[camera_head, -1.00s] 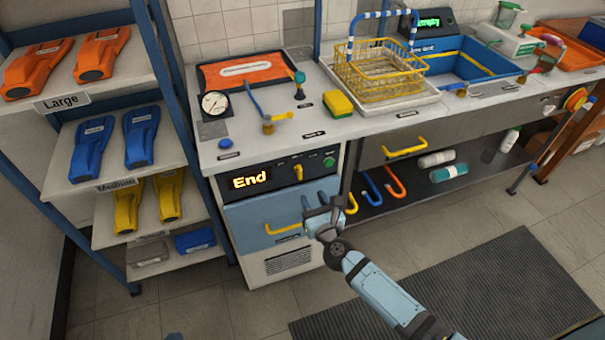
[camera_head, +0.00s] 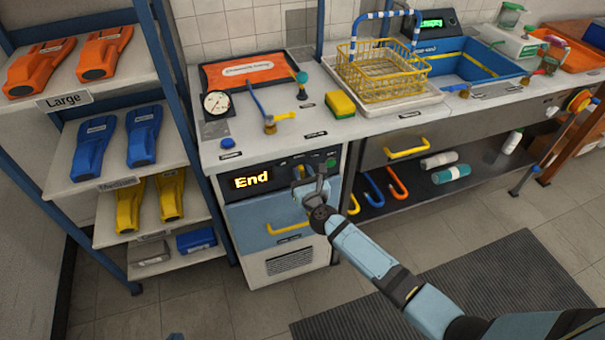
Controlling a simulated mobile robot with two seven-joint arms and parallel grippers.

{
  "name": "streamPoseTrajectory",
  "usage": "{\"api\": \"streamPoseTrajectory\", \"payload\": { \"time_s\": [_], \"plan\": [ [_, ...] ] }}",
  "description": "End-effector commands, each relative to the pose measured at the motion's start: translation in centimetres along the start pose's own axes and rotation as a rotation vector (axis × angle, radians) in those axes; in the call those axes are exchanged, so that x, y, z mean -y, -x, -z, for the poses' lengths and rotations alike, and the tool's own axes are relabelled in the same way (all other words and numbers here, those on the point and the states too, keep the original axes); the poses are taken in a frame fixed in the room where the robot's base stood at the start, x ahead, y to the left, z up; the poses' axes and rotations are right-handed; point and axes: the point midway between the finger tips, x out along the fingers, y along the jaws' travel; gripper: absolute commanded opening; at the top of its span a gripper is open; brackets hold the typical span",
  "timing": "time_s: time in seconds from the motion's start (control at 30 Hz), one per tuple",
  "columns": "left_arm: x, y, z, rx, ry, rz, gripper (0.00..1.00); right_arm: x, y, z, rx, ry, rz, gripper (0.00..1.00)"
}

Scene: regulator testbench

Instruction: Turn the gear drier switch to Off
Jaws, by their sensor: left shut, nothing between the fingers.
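The gear drier (camera_head: 270,215) is the cabinet under the left counter, with a blue drawer and a yellow drawer handle (camera_head: 289,231).
A shelf (camera_head: 150,80) with orange, blue and yellow items stands left of the drier. The counter above holds a gauge (camera_head: 216,104), a yellow sponge (camera_head: 340,104) and a yellow basket (camera_head: 383,70). The floor in front is open.

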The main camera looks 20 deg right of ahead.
Motion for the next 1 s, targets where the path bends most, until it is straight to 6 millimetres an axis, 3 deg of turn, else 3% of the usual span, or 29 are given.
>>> {"api": "streamPoseTrajectory", "payload": {
  "time_s": [0.03,0.1,0.57,1.0],
  "plan": [
    [-0.01,0.0,-0.01,0.0,0.0,0.0,0.0,0.0,0.01,0.01,0.0,0.0,0.0,0.14],
    [-0.01,0.0,-0.01,0.0,0.0,0.0,0.0,0.0,0.02,0.0,0.0,0.0,0.0,0.0],
    [-0.02,0.05,0.0,0.002,0.001,0.0,0.0,-0.06,0.07,0.05,-0.001,0.074,0.0,0.0],
    [0.05,0.2,-0.05,0.011,0.002,0.0,0.0,-0.22,0.08,0.08,-0.002,0.428,0.0,0.0]
  ]
}}
